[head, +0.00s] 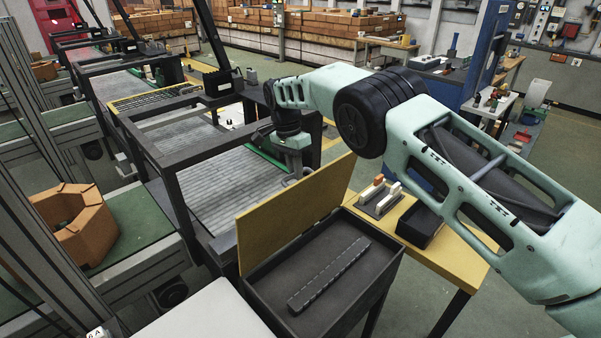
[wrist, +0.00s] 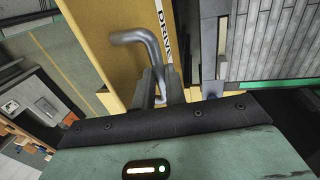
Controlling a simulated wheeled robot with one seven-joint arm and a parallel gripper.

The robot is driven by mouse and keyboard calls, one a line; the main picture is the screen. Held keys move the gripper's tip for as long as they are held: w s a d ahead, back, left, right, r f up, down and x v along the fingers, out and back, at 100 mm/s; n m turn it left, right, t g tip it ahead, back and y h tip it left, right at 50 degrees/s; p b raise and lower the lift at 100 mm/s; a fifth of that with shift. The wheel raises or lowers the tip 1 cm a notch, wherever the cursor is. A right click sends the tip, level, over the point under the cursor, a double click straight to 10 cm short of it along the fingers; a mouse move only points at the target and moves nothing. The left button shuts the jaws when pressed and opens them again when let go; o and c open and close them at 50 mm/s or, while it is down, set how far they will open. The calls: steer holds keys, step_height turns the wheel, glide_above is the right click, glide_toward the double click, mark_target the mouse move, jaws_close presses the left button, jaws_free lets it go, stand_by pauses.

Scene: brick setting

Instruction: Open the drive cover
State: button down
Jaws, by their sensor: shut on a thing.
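The drive cover is a yellow panel (head: 290,217) standing raised and tilted along the back left edge of a dark open box (head: 392,262). In the wrist view the cover's yellow face (wrist: 100,25) fills the upper left, with part of a "DRIVE" label (wrist: 165,25). A bent grey metal handle (wrist: 140,37) stands out from it. My gripper (wrist: 160,88) is shut on this handle. In the head view my gripper (head: 297,178) is behind the cover's top edge, and its fingertips are mostly hidden.
A dark ribbed bar (head: 330,275) lies in the box. A yellow table (head: 455,262) to the right carries a small block holder (head: 379,197) and a black tray (head: 420,226). A dark frame over a roller conveyor (head: 215,185) stands close behind the cover.

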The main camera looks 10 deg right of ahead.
steer(key=shift+w+a+f, duration=0.3)
steer(key=shift+a+f, duration=0.15)
steer(key=shift+f, duration=0.15)
steer(key=c, duration=1.5)
jaws_free()
steer(key=shift+w, duration=0.15)
steer(key=shift+o, duration=0.2)
steer(key=s+d+v, duration=0.1)
steer(key=v, duration=0.9)
steer(key=shift+s+r, duration=0.3)
steer(key=shift+s, duration=0.05)
steer(key=shift+d, duration=0.1)
